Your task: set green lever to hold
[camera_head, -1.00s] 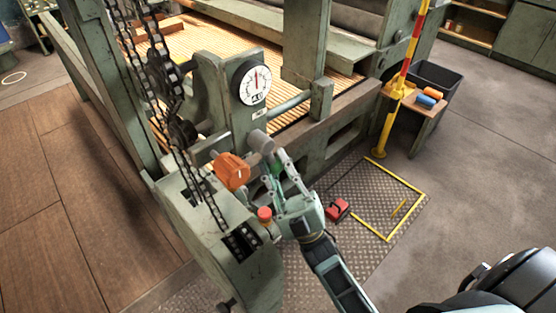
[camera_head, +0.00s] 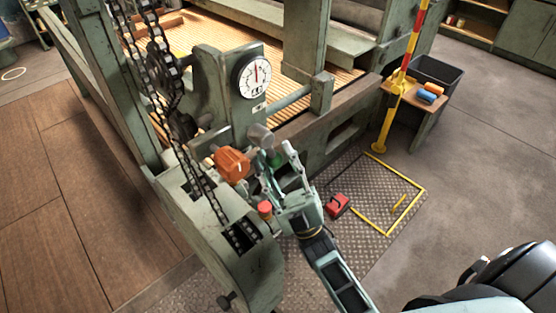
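The green lever (camera_head: 275,158) shows only as a small green part on the machine's front, right of the orange knob (camera_head: 232,164) and just below a grey round knob (camera_head: 261,136). My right gripper (camera_head: 278,160) is at the lever, with its fingers spread apart and the green part between them as seen from here. The fingers and hand hide most of the lever, so I cannot tell its setting or whether the fingers touch it. My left gripper is not in view.
A white dial (camera_head: 251,77) sits above. A red button (camera_head: 265,208) and hanging chains (camera_head: 180,130) are close to the hand's left. A red box (camera_head: 337,205) lies on the metal floor plate (camera_head: 360,185). A yellow post (camera_head: 386,125) stands to the right.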

